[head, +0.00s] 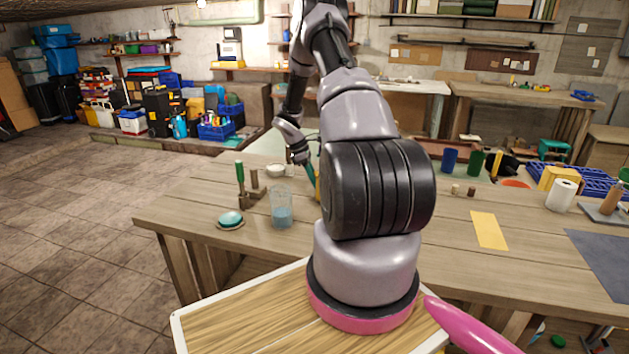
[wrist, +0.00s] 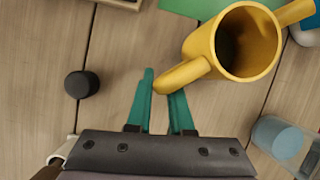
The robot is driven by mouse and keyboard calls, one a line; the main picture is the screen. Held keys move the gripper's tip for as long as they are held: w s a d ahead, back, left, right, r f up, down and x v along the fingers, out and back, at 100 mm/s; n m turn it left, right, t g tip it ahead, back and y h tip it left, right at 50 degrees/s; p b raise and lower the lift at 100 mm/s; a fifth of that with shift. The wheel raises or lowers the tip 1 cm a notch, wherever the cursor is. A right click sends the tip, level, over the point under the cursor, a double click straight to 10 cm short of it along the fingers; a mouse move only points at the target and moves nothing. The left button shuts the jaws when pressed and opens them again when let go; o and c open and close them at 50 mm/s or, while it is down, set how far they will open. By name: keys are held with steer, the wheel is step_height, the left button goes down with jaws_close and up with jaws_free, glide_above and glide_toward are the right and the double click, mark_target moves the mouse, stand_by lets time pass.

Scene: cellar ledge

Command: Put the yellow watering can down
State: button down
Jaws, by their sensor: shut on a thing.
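The yellow watering can (wrist: 219,60) is in the upper right of the wrist view, its round open mouth facing the camera. One yellow arm of it reaches down-left between the teal fingers of my gripper (wrist: 163,88), which is shut on it. Another yellow part points to the upper right. In the head view only a small strip of the can (head: 318,188) shows beside my gripper (head: 309,174); my arm hides the rest. I cannot tell whether its base touches the table.
The wooden table (head: 180,212) holds a clear cup with blue contents (head: 282,212), a teal-topped dish (head: 231,219) and a wooden block (head: 253,197). A black round piece (wrist: 82,84) and a green sheet (wrist: 205,7) lie near the can. Bare planks show left of my gripper.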

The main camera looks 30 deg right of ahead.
steer(key=shift+f, duration=0.65)
steer(key=c, duration=0.7)
jaws_free()
steer(key=shift+c, duration=0.2)
steer(key=v, duration=1.1)
